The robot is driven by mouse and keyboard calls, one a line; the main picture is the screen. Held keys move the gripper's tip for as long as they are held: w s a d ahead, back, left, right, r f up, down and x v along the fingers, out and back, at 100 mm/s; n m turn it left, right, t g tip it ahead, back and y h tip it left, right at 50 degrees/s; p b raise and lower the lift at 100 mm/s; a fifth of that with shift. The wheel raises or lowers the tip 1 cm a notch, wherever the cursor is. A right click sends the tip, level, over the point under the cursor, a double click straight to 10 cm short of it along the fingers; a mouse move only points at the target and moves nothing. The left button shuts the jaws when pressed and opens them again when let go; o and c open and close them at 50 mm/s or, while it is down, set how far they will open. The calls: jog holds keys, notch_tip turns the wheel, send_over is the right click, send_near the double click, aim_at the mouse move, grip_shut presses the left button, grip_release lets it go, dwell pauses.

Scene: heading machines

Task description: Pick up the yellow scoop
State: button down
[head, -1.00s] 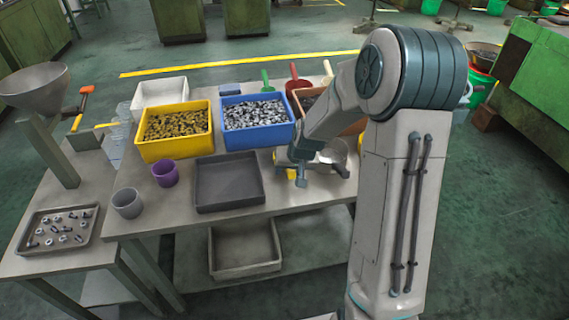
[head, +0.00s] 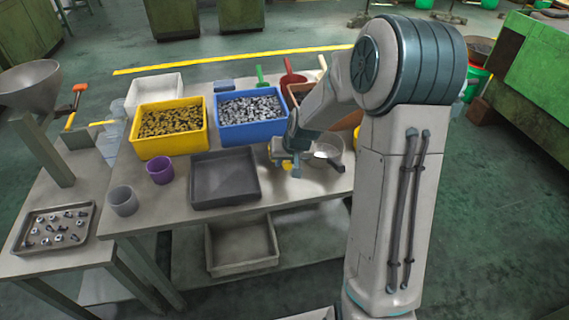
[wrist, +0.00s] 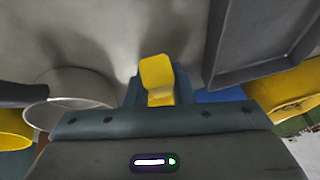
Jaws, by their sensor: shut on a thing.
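The yellow scoop (wrist: 157,75) is between the fingers of my gripper (wrist: 158,92) in the wrist view, with its rounded yellow end towards the grey tabletop. My gripper is shut on it. In the head view my gripper (head: 287,165) is low over the table, between the dark grey tray and a round metal pan. A small yellow part of the scoop (head: 287,166) shows beside the fingers there. The rest of the scoop is hidden by my gripper. I cannot tell whether it touches the table.
The dark grey tray (head: 224,178) is left of my gripper. The round pan with a dark handle (head: 327,151) is close on its right. Behind stand a blue bin (head: 250,131) and a yellow bin (head: 168,147), both full of small parts. The table's front edge is near.

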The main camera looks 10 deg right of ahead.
jog(key=r, duration=0.1)
jog(key=d+r, duration=0.1)
jog(key=r, duration=0.1)
jog(key=shift+w, duration=0.1)
jog(key=d+r, duration=0.6)
jog(key=d, duration=0.4)
jog(key=shift+d+r, duration=0.2)
jog(key=shift+d, duration=0.2)
jog(key=shift+w+a+r, duration=0.1)
